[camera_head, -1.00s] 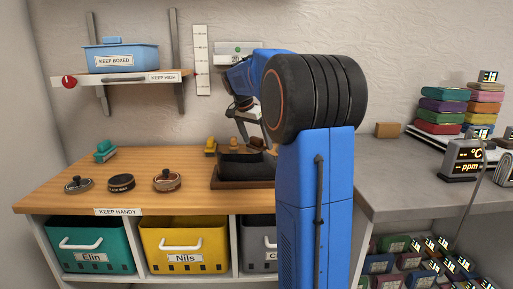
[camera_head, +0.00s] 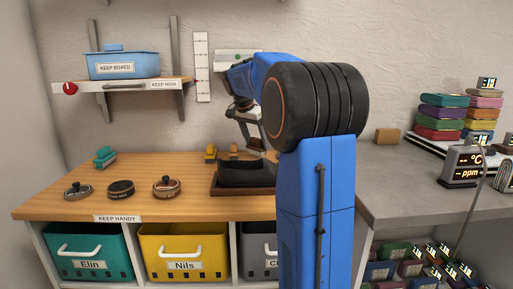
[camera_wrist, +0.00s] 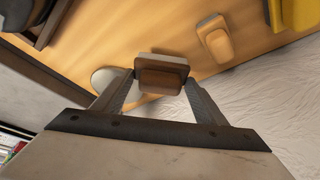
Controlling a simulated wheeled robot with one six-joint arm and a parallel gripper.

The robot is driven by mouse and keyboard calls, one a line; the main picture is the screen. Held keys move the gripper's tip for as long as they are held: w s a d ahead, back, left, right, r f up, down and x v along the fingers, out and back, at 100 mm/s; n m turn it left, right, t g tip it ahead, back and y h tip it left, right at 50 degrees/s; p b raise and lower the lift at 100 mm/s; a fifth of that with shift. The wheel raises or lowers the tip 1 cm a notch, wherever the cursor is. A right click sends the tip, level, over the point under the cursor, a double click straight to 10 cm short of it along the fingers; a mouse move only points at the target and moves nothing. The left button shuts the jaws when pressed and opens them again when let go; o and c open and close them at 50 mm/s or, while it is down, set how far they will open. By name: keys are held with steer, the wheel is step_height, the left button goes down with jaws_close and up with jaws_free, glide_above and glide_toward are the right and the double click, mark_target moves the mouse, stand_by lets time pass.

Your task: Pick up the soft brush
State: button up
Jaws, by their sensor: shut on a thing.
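A brush with a brown block (camera_wrist: 160,68) sits between the two fingers of my gripper (camera_wrist: 160,88) in the wrist view, and the fingers are shut on its sides. In the head view my gripper (camera_head: 253,138) is at the back of the wooden bench, behind the dark tray, with the brown brush (camera_head: 257,147) at its tips. I cannot tell from these views whether the brush is clear of the bench. No label shows on it. My arm hides part of the area to its right.
An orange brush (camera_head: 234,149) and a yellow one (camera_head: 210,152) stand just left of my gripper. The dark tray with a black pad (camera_head: 243,190) lies in front. The wall is close behind.

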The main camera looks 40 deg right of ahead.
mark_target(257, 139)
steer(key=r, duration=0.9)
steer(key=shift+s+a, duration=0.25)
steer(key=shift+s, duration=0.1)
steer(key=s+a, duration=1.1)
steer(key=s, duration=0.4)
steer(key=shift+a, duration=0.15)
steer(key=o, duration=0.4)
steer(key=shift+c, duration=0.9)
